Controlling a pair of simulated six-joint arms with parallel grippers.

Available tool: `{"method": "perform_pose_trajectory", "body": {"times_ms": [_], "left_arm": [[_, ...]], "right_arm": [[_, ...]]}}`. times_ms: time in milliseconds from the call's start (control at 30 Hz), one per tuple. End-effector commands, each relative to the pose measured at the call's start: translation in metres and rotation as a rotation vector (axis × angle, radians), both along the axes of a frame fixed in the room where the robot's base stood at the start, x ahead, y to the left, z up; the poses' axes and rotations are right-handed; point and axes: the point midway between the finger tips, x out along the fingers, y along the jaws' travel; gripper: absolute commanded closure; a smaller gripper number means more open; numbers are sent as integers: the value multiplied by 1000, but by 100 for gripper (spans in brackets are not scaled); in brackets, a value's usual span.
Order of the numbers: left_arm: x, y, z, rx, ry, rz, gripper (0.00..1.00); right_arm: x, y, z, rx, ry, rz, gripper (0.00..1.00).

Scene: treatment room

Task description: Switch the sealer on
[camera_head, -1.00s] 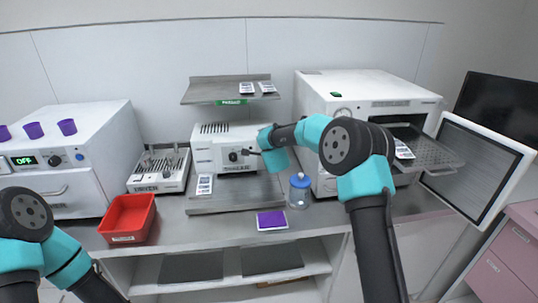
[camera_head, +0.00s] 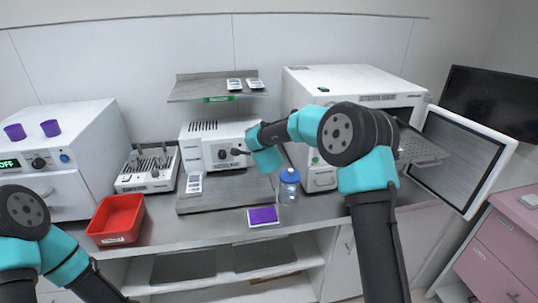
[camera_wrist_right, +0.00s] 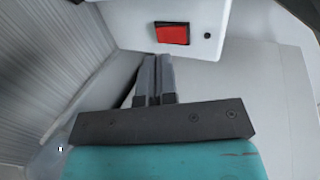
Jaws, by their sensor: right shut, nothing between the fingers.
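The sealer (camera_head: 205,143) is a white box with a dark round knob on its front, standing at the middle of the counter. Its side carries a red rocker switch (camera_wrist_right: 172,33) in a dark frame, seen in the right wrist view. My right gripper (camera_wrist_right: 155,62) is shut and empty. Its fingertips are just short of the sealer's lower edge and the red switch, apart from the switch. In the head view my right gripper (camera_head: 238,152) is at the sealer's right front and hides part of it. My left gripper is out of view; only arm links show.
A red bin (camera_head: 117,217), a rack of instruments (camera_head: 147,170), a jar with a blue lid (camera_head: 289,187) and a purple card (camera_head: 263,216) are on the counter. A shelf (camera_head: 200,88) hangs above the sealer. The open steriliser (camera_head: 322,150) stands right.

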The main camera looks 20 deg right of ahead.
Motion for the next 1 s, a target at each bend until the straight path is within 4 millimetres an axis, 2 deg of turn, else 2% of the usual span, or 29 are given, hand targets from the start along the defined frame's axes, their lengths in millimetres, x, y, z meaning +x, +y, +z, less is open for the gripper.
{"method": "perform_pose_trajectory", "body": {"times_ms": [300,500,700,1000], "left_arm": [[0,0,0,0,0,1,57],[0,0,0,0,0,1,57],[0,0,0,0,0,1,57],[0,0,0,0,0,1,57]], "right_arm": [[-53,4,25,1,-1,-2,100],[-79,6,36,1,-1,-3,100],[-88,6,40,1,-1,-3,100],[-88,5,38,1,0,-5,100]]}}
